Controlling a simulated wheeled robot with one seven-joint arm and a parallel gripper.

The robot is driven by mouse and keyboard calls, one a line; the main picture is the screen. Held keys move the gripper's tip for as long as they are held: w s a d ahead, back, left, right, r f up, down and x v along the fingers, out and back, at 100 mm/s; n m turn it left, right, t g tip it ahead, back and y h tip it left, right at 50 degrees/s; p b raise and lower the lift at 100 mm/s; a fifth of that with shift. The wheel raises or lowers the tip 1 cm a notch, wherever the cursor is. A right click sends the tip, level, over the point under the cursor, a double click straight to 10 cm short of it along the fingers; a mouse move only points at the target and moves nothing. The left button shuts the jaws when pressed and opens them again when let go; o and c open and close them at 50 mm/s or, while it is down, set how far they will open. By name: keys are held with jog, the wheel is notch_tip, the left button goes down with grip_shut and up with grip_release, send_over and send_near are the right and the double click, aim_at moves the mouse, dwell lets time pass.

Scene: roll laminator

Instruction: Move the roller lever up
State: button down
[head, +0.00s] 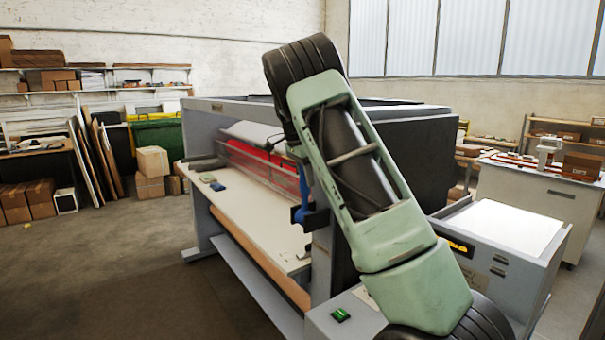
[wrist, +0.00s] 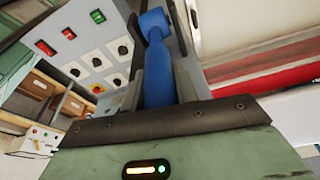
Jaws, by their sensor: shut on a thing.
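The roller lever (wrist: 158,75) is a blue handle with a rounded knob at its far end. In the wrist view it lies between the two dark fingers of my gripper (wrist: 156,30), which is shut on it. In the head view, blue parts of the laminator's near end (head: 316,217) show just left of my arm. My arm covers much of that area, so the grip itself is not clear there. The roll laminator (head: 250,205) is a large grey machine with a pale bed and a red roller strip.
A panel (wrist: 85,60) with red switches and several dark knobs is close to the left of my gripper in the wrist view. A white-topped cabinet (head: 515,225) stands right of my arm. Boxes (head: 152,162) and boards stand at the left wall. The floor at front left is clear.

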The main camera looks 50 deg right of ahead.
jog(key=shift+d, duration=0.1)
dwell(0.3)
jog(key=c, duration=1.1)
grip_release()
jog(key=shift+d, duration=0.1)
jog(key=b+v, duration=0.1)
jog(key=v, duration=1.6)
jog(key=shift+s+r+b, duration=0.15)
jog(key=shift+r+b, duration=0.05)
jog(key=shift+b, duration=0.1)
